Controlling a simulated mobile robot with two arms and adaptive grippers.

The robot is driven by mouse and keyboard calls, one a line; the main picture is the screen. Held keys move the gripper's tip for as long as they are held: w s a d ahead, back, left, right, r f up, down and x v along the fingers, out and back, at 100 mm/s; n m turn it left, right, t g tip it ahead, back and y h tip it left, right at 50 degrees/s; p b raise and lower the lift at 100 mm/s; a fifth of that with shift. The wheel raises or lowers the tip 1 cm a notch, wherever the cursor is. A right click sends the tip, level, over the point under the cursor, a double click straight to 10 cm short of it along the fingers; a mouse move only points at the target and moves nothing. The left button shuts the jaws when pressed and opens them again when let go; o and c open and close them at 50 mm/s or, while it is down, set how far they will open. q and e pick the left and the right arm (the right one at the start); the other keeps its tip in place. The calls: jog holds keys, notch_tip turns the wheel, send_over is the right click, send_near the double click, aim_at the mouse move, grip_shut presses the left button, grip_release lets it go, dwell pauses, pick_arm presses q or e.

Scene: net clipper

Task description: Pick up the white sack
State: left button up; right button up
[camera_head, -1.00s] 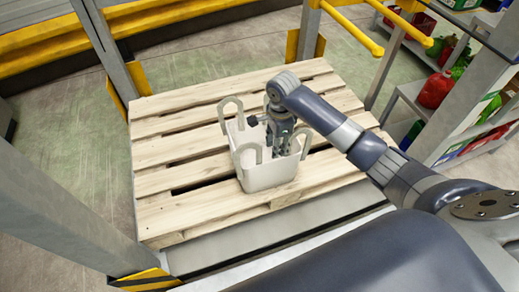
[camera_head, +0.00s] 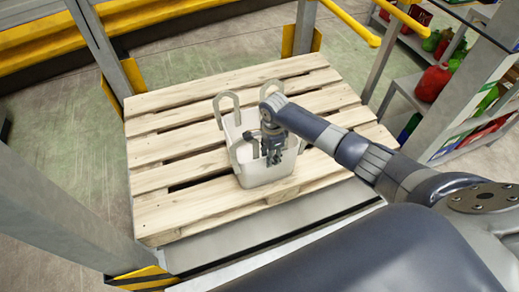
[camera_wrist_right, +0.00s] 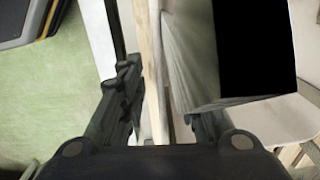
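The white sack (camera_head: 268,177) stands upright on a wooden pallet, open at the top, with tall loop handles at its corners. In the head view my right gripper (camera_head: 273,157) points down at the sack's right part, over its opening. Its hand and fingers hide part of the sack, and the near right loop is hard to make out. In the right wrist view the gripper's fingers (camera_wrist_right: 165,112) are apart, with pale, upright surfaces between and beside them. I cannot tell whether either finger touches the sack. My left gripper is not in view.
The pallet (camera_head: 165,218) lies between grey posts with yellow guards. A yellow rail (camera_head: 350,22) runs behind it on the right. Shelves with a red canister (camera_head: 433,84) stand at the right. The pallet's left side is bare.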

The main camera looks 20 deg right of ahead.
grip_shut()
jog(key=shift+r, duration=0.2)
